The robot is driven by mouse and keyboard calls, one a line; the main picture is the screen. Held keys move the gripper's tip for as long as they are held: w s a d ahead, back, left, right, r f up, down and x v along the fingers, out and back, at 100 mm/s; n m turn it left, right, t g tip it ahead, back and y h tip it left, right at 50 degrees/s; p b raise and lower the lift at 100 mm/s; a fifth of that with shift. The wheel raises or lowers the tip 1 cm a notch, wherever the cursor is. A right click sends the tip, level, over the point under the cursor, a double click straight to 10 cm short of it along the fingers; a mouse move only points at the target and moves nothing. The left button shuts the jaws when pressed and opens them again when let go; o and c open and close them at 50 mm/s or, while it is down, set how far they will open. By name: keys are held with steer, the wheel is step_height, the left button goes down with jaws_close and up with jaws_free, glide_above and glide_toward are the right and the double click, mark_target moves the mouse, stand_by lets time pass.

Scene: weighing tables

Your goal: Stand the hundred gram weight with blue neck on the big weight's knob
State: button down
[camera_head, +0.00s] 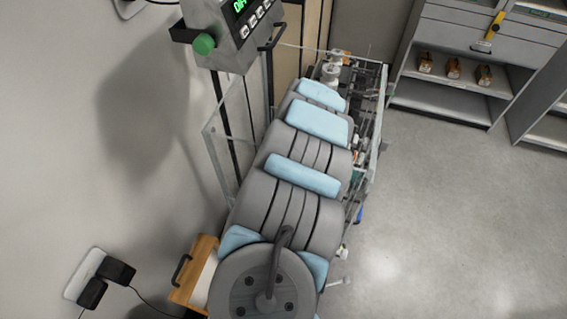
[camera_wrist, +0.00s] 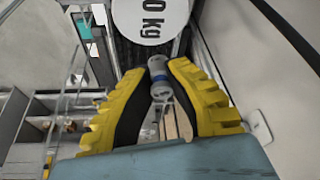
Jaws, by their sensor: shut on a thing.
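In the wrist view, my gripper (camera_wrist: 161,70) has two yellow ribbed fingers with dark inner pads, closed on a small grey metal weight with a blue band at its neck (camera_wrist: 160,79). The weight sits between the fingertips. Beyond it, at the top of the view, is the big weight (camera_wrist: 152,18), a pale round shape with "0 Kg" readable on it and cut off by the frame edge. Its knob is not clearly seen. The held weight looks near the big weight in the picture; I cannot tell the gap. In the head view my arm hides the gripper and both weights.
In the head view, a display unit with a green knob (camera_head: 204,43) stands at the top, and clear panels (camera_head: 222,135) line my arm's left side. Shelves (camera_head: 445,92) stand upper right. A wooden box (camera_head: 193,272) is lower left. Open floor (camera_head: 450,220) lies right.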

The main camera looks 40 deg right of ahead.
steer(key=shift+s+f+b, duration=0.1)
steer(key=shift+f+b, duration=3.35)
steer(key=shift+f, duration=1.1)
steer(key=shift+f, duration=0.2)
steer(key=c, duration=1.2)
jaws_free()
steer(key=shift+r, duration=0.15)
steer(key=p+v, duration=0.4)
steer(key=p, duration=0.1)
steer(key=shift+r, duration=0.15)
steer(key=p+v, duration=0.7)
steer(key=p, duration=0.3)
steer(key=shift+r, duration=0.35)
steer(key=shift+s+a, duration=0.1)
steer(key=shift+s, duration=0.05)
